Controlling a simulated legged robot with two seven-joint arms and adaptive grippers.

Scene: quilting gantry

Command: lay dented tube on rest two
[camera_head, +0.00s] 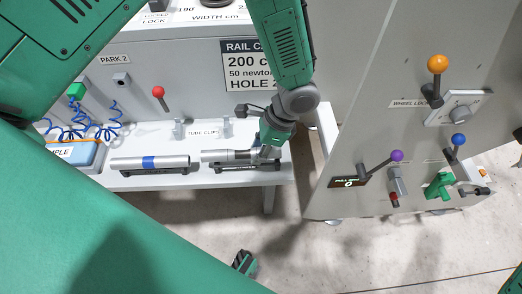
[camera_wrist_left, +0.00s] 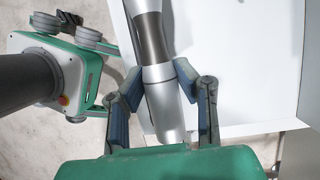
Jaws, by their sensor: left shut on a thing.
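A silver tube with a dark grey band (camera_head: 237,156) is at the right end of the white shelf, directly over a black rest (camera_head: 246,167). I cannot tell whether it touches the rest. No dent shows clearly. My left gripper (camera_head: 268,150) is shut on the tube's right part. In the left wrist view the tube (camera_wrist_left: 157,75) runs between the two blue-padded fingers (camera_wrist_left: 168,105). Another silver tube with a blue band (camera_head: 148,162) lies on a black rest (camera_head: 150,171) to the left.
Tube clips (camera_head: 203,128) stand behind the tubes. A red-knobbed lever (camera_head: 159,93) and blue coiled hoses (camera_head: 75,128) are at the back left. A blue-and-orange box (camera_head: 82,153) sits at the shelf's left. A grey panel with coloured levers (camera_head: 398,150) stands right.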

